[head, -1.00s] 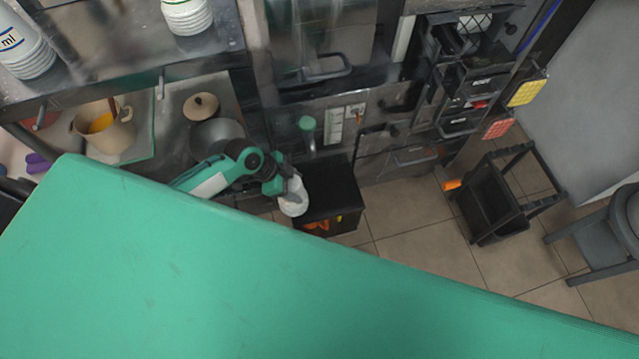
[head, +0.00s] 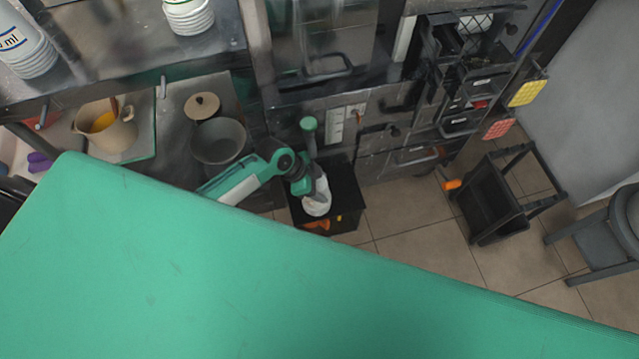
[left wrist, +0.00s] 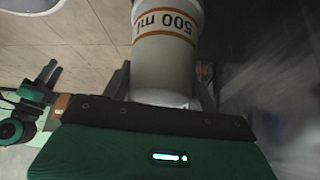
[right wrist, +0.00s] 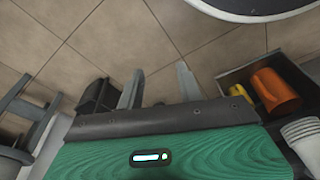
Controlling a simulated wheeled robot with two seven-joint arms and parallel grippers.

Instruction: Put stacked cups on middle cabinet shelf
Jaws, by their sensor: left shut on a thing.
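My left gripper (head: 315,190) is shut on a stack of white cups (head: 317,206), above or in front of a black open box (head: 347,190). In the left wrist view the held cups (left wrist: 165,50) show an orange "500 ml" mark and sit between the fingers (left wrist: 165,88). My right gripper (right wrist: 158,88) is open with nothing between its fingers; it is out of the head view. White stacked cups (right wrist: 303,140) also show at the right edge of the right wrist view. I cannot tell which surface is the middle cabinet shelf.
Other cup stacks (head: 188,14) stand on a steel shelf (head: 110,70) at upper left. A beige pot (head: 115,130) and a grey bowl (head: 218,140) are below it. Orange items (right wrist: 275,90) are in the black box.

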